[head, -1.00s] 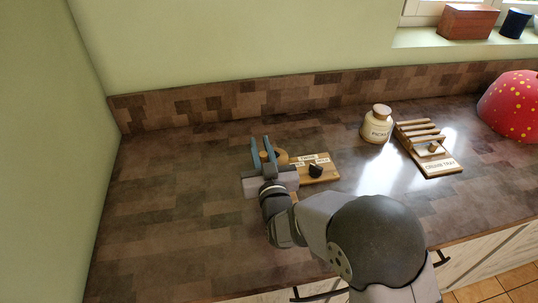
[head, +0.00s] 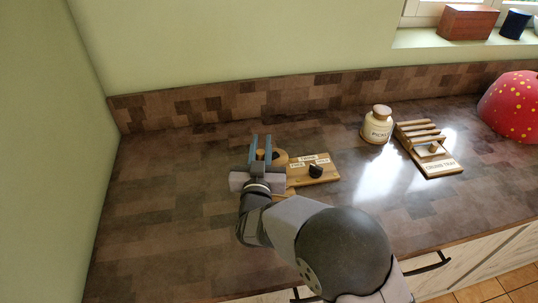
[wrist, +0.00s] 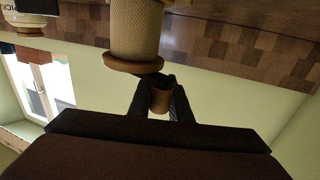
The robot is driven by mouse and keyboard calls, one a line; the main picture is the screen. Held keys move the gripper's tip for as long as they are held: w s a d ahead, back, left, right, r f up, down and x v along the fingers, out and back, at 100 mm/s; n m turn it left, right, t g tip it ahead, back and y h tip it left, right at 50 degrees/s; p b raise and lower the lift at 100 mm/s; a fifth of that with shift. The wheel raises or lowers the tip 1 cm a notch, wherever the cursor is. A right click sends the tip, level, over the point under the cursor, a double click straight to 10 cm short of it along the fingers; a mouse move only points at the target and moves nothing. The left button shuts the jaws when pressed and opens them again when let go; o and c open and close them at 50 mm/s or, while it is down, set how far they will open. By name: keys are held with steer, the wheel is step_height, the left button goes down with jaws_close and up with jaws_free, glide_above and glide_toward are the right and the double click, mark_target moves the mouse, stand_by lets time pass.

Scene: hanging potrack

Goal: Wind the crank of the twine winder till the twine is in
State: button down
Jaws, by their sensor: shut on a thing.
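The twine winder (head: 323,177) is a wooden board on the counter, with small white labels and a black knob (head: 316,171) on its right part. Its spool (wrist: 135,28) shows in the wrist view, wound with pale twine above a brown flange. In the head view the spool is partly hidden behind my fingers. My gripper (head: 261,138) is at the board's left end, its two blue fingers pointing toward the back wall. It is shut on the brown crank handle (wrist: 160,100), which sits between the dark fingers beside the flange. The crank arm is mostly hidden.
A cream jar (head: 377,126) and a wooden rack (head: 441,165) with a lettered front stand to the right. A red spotted dome (head: 514,106) is at the far right. The tiled backsplash (head: 200,105) runs behind. The counter left of the winder is clear.

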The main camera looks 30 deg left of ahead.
stand_by(0.4)
steer(key=shift+w+m+t+h+p, duration=0.3)
steer(key=shift+m+t+h, duration=0.2)
steer(key=shift+m+h, duration=0.45)
steer(key=shift+h, duration=0.45)
steer(key=shift+w+m+t+h, duration=0.25)
steer(key=shift+m+t+h, duration=0.25)
steer(key=shift+m+h, duration=0.45)
steer(key=shift+h, duration=0.25)
steer(key=shift+w+m+h, duration=0.25)
steer(key=shift+m+h, duration=0.35)
steer(key=shift+h, duration=0.4)
steer(key=shift+w+h, duration=0.1)
steer(key=shift+h, duration=0.3)
